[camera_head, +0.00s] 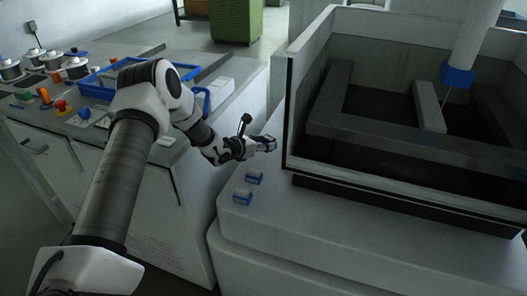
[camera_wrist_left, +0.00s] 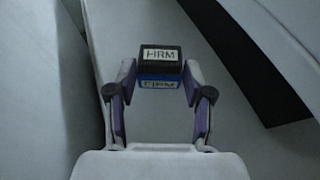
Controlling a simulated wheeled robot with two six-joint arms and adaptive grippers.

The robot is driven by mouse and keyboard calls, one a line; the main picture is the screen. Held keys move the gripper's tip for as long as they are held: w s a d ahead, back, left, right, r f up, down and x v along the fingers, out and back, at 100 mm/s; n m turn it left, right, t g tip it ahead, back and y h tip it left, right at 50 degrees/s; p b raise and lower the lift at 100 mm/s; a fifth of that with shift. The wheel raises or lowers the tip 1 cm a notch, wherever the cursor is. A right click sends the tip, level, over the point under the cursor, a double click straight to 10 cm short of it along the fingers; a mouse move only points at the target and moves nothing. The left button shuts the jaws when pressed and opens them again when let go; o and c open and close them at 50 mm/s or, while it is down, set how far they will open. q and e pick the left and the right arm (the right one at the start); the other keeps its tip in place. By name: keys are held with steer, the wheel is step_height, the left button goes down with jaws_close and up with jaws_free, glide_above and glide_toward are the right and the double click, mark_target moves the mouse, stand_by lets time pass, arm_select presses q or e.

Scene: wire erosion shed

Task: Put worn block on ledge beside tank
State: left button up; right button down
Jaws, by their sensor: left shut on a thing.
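My left gripper (camera_head: 262,143) is above the pale ledge (camera_head: 225,215) beside the tank (camera_head: 400,170), near the tank's left corner. In the left wrist view my left gripper (camera_wrist_left: 160,72) is shut on a small block (camera_wrist_left: 158,80), its fingers on both sides of it. The block looks dark on top and blue below, with a white label on each face; the lettering seems to read "FIRM". Two small blue-and-white blocks rest on the ledge, one nearer the tank (camera_head: 254,177) and one nearer the front (camera_head: 242,197). My right gripper is out of view.
A bench (camera_head: 150,190) on the left carries a blue tray (camera_head: 98,88), a red knob (camera_head: 61,105), a white box (camera_head: 218,93) and several metal pots. A narrow gap lies between bench and ledge. The ledge is bare in front of the two blocks.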

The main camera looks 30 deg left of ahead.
mark_target(263, 158)
arm_select(q)
steer(key=f, duration=0.3)
steer(key=shift+w+f, duration=0.2)
steer(key=shift+w, duration=0.1)
steer(key=shift+s+r, duration=0.15)
steer(key=shift+r, duration=0.05)
steer(key=shift+f, duration=0.25)
steer(key=o, duration=1.1)
steer(key=shift+o, duration=0.2)
steer(key=shift+r, duration=0.1)
